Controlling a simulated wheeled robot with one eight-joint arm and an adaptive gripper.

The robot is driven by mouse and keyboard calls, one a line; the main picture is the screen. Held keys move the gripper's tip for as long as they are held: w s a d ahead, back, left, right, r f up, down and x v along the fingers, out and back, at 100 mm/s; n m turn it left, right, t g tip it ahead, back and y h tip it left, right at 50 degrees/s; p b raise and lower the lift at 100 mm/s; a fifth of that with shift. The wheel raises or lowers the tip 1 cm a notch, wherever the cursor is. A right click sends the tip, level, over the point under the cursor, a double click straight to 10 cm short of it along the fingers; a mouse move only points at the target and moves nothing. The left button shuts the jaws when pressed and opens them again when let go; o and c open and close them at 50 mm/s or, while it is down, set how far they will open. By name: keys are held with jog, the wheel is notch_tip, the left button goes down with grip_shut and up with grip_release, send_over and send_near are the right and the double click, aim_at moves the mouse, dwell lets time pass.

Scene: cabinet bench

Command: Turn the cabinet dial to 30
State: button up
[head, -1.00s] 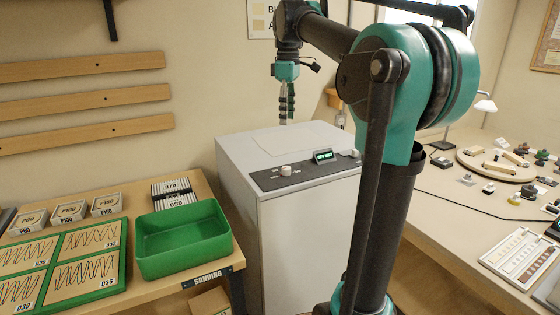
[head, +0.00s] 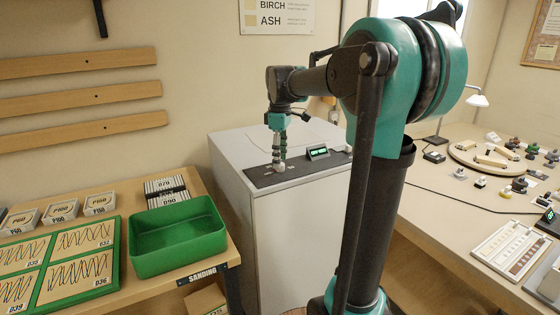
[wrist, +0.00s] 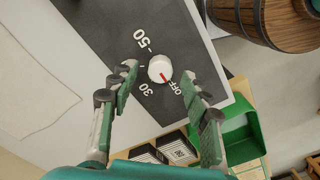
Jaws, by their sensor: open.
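The grey cabinet (head: 300,235) has a dark control panel (head: 262,181) on its top. The white round dial (wrist: 160,68) shows in the wrist view, its red pointer toward the OFF mark (wrist: 175,88). The 30 mark (wrist: 145,89) and the 50 mark (wrist: 140,37) are printed on the panel to its left. My gripper (wrist: 160,79) is open, with one finger on each side of the dial, and I see gaps between fingers and dial. In the head view my gripper (head: 278,155) points down at the panel and largely hides the dial.
A lit green display (head: 317,152) stands on the panel right of my gripper. A green bin (head: 178,257) sits on the bench to the left. A brown wooden barrel (wrist: 275,22) shows at the wrist view's upper right.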

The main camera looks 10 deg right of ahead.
jog(key=shift+f, duration=0.75)
jog(key=shift+c, duration=0.5)
grip_shut()
jog(key=shift+m, duration=0.4)
jog(key=m, duration=0.5)
jog(key=shift+m, duration=0.3)
jog(key=m, duration=0.5)
jog(key=shift+m, duration=0.3)
